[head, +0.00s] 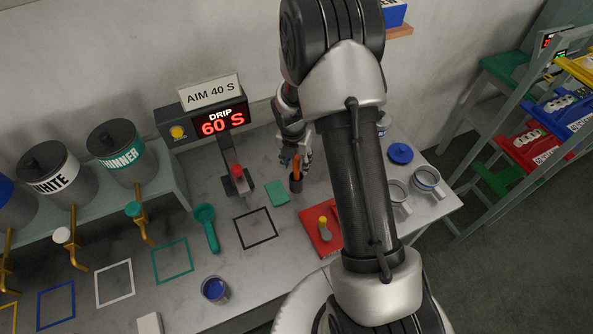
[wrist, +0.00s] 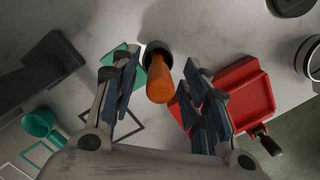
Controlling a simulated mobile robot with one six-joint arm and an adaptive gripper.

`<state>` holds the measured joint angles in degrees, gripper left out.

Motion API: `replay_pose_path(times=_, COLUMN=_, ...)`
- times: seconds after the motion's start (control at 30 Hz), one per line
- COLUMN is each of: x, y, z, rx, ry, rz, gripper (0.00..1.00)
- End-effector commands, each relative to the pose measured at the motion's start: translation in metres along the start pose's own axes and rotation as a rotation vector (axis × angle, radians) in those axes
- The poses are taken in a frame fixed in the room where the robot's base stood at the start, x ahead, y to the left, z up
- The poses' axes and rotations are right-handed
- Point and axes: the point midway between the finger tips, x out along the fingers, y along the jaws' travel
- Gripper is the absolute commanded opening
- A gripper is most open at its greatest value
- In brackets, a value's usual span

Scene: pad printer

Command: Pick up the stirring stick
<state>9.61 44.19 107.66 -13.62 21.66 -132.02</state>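The stirring stick shows an orange handle (head: 296,166) standing upright in a small dark holder (head: 296,184) on the bench. In the wrist view the orange handle (wrist: 160,84) points up toward the camera, with the dark round holder (wrist: 157,48) beyond it. My gripper (head: 297,157) is over the holder, fingers down. In the wrist view my gripper (wrist: 160,72) is open, with one finger on each side of the handle and visible gaps. The stick's lower part is hidden in the holder.
A red tray (head: 318,238) with a yellow-topped item lies close in front. A green pad (head: 277,194) and green scoop (head: 206,225) lie left. The drip timer (head: 216,122) stands behind left. Metal cups (head: 427,180) and a blue lid (head: 400,153) are right. Open bench surrounds the black outlined square (head: 255,228).

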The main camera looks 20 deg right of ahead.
Motion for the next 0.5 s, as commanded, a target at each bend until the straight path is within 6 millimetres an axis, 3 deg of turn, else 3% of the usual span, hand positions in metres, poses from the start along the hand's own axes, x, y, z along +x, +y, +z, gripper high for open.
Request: replay_pose_path(times=0.5, x=-0.0001, y=0.0000, z=-0.0002, rx=0.000, ry=0.000, rz=0.000, gripper=0.04)
